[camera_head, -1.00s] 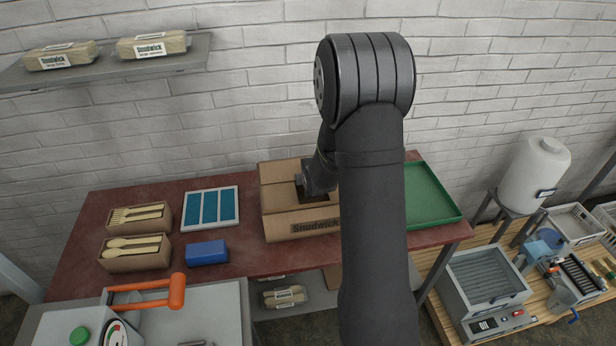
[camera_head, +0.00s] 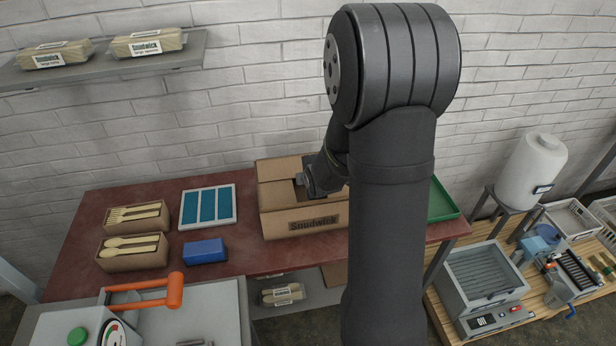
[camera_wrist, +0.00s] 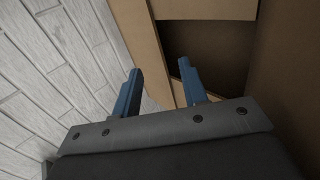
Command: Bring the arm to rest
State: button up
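My arm rises in front of the head camera and reaches down to the open cardboard box (camera_head: 283,223) marked Snudwick on the red-brown table (camera_head: 85,235). The wrist end is over the box's top opening; my fingers are hidden there in the head view. In the wrist view my gripper (camera_wrist: 161,82) has its two blue fingers spread apart, with nothing between them. The fingertips are close to the box's flap (camera_wrist: 136,40) and its dark opening. I cannot tell whether they touch the cardboard.
Two small boxes of wooden cutlery (camera_head: 133,252), a blue block (camera_head: 205,251) and a blue-slotted tray (camera_head: 208,188) are on the left. A green tray (camera_head: 441,203) is right of my arm. An orange-handled press (camera_head: 150,293) stands in front. The brick wall (camera_wrist: 62,60) is close behind.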

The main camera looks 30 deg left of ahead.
dwell(0.4)
jog(key=shift+x, duration=2.75)
jog(key=o, duration=1.3)
jog(key=shift+c, duration=0.2)
jog(key=shift+o, duration=0.3)
notch_tip(320, 180, up, 8)
jog(key=s+d, duration=0.2)
jog(key=d, duration=0.1)
jog(key=shift+s+h, duration=0.3)
jog(key=s+d+r+g, duration=0.1)
jog(key=s+d+r, duration=1.55)
jog(key=s, duration=0.25)
jog(key=d+f+x, duration=0.1)
jog(key=x, duration=0.9)
jog(key=shift+s+d+h, duration=0.15)
jog(key=shift+s+h, duration=0.05)
jog(key=shift+h, duration=0.2)
